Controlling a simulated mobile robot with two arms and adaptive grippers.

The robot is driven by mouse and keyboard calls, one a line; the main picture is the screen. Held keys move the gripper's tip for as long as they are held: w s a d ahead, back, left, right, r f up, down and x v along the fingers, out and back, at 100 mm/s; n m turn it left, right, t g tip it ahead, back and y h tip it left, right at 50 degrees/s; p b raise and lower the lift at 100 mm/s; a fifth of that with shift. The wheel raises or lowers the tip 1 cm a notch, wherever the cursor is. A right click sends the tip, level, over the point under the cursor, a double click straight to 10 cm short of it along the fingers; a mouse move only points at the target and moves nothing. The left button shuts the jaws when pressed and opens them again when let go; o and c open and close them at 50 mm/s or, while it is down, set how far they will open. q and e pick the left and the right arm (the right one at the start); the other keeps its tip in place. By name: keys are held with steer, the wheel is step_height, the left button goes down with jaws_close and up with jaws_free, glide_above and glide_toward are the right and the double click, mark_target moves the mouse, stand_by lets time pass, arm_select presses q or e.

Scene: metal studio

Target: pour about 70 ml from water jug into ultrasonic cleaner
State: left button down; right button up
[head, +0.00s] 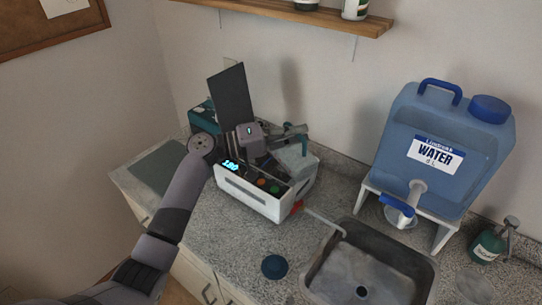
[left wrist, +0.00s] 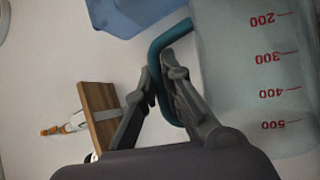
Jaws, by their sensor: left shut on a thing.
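The ultrasonic cleaner (head: 257,196) is a white box with a lit blue display and coloured buttons, standing on the counter. A dark panel (head: 233,96) stands raised at its back. My left gripper (head: 296,131) is over the cleaner, shut on the teal handle of the water jug (head: 293,160). In the left wrist view, the fingers (left wrist: 152,84) close on that handle, and the clear jug (left wrist: 255,75) shows red marks from 200 to 500. The jug looks strongly tilted, about on its side, above the cleaner's right part. Its spout and any water stream cannot be made out. My right gripper is out of view.
A blue water container (head: 440,150) on a white stand is at the right, behind a metal sink (head: 335,262). A green bottle (head: 488,245) stands right of the sink. A blue round lid (head: 274,266) lies in front. A wooden shelf (head: 290,14) hangs above.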

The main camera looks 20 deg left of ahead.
arm_select(q)
steer(key=shift+w+a+r+n, duration=0.25)
steer(key=shift+w+a+n, duration=0.05)
steer(key=shift+w+a, duration=0.1)
stand_by(0.4)
steer(key=shift+a+r+n+b, duration=0.15)
steer(key=shift+n+b, duration=0.15)
steer(key=shift+b, duration=0.15)
stand_by(0.4)
